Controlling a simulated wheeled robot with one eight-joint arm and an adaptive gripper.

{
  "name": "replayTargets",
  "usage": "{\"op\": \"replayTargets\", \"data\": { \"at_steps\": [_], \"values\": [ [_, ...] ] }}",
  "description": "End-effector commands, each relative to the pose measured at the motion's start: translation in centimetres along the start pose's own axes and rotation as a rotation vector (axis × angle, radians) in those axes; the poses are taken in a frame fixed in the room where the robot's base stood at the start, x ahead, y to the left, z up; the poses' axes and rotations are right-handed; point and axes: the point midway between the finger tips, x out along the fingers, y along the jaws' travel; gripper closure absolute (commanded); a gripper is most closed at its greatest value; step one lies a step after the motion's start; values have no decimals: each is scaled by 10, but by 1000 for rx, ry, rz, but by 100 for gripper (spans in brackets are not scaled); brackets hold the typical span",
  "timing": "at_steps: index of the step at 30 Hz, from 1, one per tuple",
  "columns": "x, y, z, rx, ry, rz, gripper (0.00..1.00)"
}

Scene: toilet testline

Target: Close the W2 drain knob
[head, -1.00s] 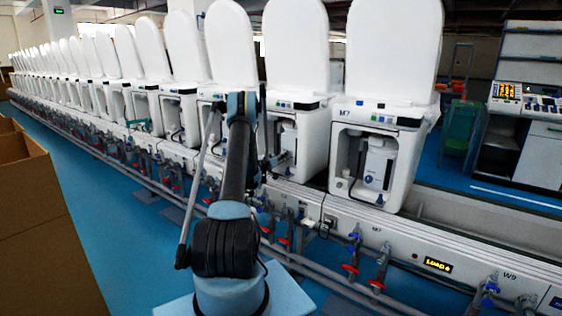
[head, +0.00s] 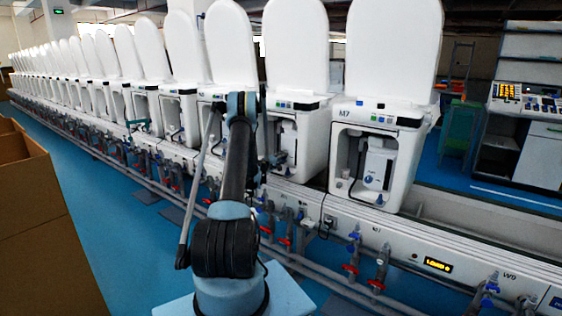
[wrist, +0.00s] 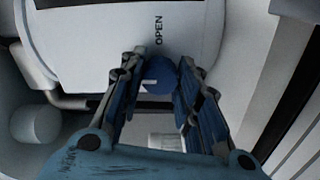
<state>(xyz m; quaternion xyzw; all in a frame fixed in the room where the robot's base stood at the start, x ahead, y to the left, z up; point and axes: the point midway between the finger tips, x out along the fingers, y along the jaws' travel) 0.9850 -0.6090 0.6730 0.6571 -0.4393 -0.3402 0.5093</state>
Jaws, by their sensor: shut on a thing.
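In the wrist view, a round blue knob (wrist: 160,76) with a white pointer mark sits on a white housing (wrist: 105,40), just below the printed word OPEN. My gripper (wrist: 158,68) has its two blue fingers on either side of the knob, with the fingertips at its left and right edges, and is shut on it. The pointer mark lies on the knob's lower left part. No label W2 can be read in the wrist view. In the head view my arm reaches toward the machine row, and it hides the gripper and the knob.
A long row of white toilet units with raised lids runs along the line; one is marked M7 (head: 378,140). Pipes with red and blue valves (head: 350,268) run along its lower front. A cardboard box (head: 40,220) stands left. Blue floor (head: 120,225) is open between box and line.

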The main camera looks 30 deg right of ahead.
Motion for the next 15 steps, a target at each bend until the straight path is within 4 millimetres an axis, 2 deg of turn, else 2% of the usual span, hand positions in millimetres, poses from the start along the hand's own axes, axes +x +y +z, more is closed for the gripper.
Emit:
{"op": "replayTargets", "data": {
  "at_steps": [15],
  "values": [
    [-1,-2,-2,-110,4,-2,94]
  ]
}}
